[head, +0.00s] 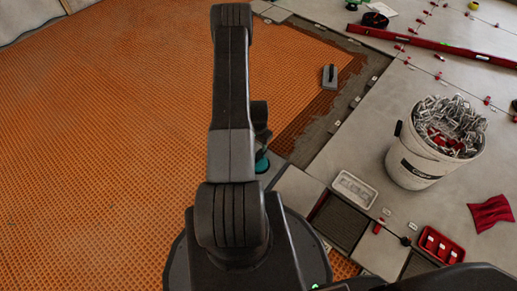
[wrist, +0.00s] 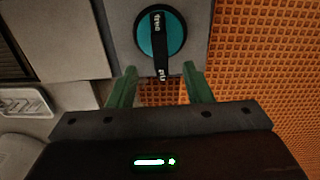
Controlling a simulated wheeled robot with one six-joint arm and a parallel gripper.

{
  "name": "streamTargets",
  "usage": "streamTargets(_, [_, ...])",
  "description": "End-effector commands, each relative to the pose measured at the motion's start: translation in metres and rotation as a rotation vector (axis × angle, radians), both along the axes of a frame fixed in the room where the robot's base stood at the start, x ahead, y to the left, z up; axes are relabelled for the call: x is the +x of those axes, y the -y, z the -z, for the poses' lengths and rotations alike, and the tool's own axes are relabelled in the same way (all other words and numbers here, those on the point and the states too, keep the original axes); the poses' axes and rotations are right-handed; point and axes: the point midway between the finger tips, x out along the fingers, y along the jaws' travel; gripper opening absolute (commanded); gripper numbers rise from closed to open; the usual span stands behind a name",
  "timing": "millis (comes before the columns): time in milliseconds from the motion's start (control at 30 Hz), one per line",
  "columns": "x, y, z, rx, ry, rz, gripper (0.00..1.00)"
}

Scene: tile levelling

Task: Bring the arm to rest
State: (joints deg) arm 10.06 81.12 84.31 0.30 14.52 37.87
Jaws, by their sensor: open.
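My arm (head: 230,90) stands up through the middle of the head view and hides most of my gripper there. Just beyond the fingertips is a round teal suction cup (wrist: 178,35) with a black handle, on a grey tile (wrist: 198,20). The cup also shows partly in the head view (head: 262,162), beside my arm. The fingers appear apart from the cup, though the exact gap is hard to tell.
Orange matting (head: 100,130) covers the left floor. A trowel (head: 329,77) lies near its right edge. To the right are a white bucket (head: 407,166) of clips, a pale tray (head: 354,188), a red tray (head: 457,251), a red cloth (head: 490,213) and a long red level (head: 430,44).

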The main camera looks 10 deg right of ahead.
Motion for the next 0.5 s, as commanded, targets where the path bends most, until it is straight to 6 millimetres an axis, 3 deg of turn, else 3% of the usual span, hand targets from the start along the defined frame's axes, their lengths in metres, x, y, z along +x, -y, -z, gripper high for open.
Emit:
streamTargets(33, [0.001, 0.0, -0.014, 0.0, 0.001, 0.0, 0.45])
streamTargets(200, [0.0, 0.0, -0.036, 0.0, 0.001, 0.0, 0.45])
streamTargets(500, [0.0, 0.0, -0.044, 0.0, 0.0, 0.0, 0.45])
